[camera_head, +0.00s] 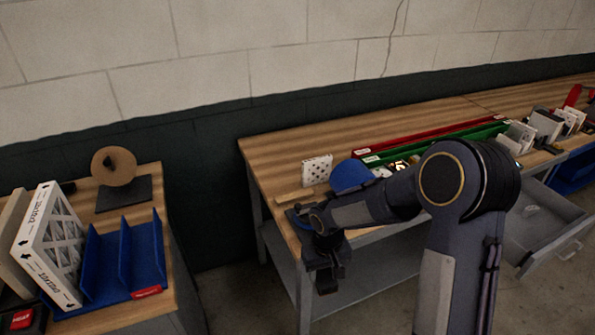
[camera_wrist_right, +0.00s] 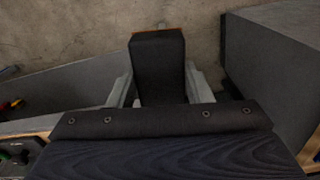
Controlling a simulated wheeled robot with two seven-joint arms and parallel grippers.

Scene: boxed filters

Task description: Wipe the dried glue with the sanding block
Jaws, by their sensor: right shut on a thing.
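My right gripper (camera_head: 328,270) hangs off the front edge of the long wooden bench, above the floor and near the bench's left end. In the right wrist view it is shut on a dark block (camera_wrist_right: 158,62), which looks like the sanding block. The block has a thin orange edge at its far end, and a pale finger stands on each side of it. In the head view the block is too dark to tell from the gripper. I cannot make out the dried glue in either view. My left gripper is not in view.
The long bench (camera_head: 270,157) holds a white dotted box (camera_head: 317,169), a blue round thing (camera_head: 350,175), a red tray and a green tray (camera_head: 440,141). An open drawer (camera_head: 545,225) sticks out at right. A side table at left holds a boxed filter (camera_head: 52,245) and blue rack (camera_head: 125,258).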

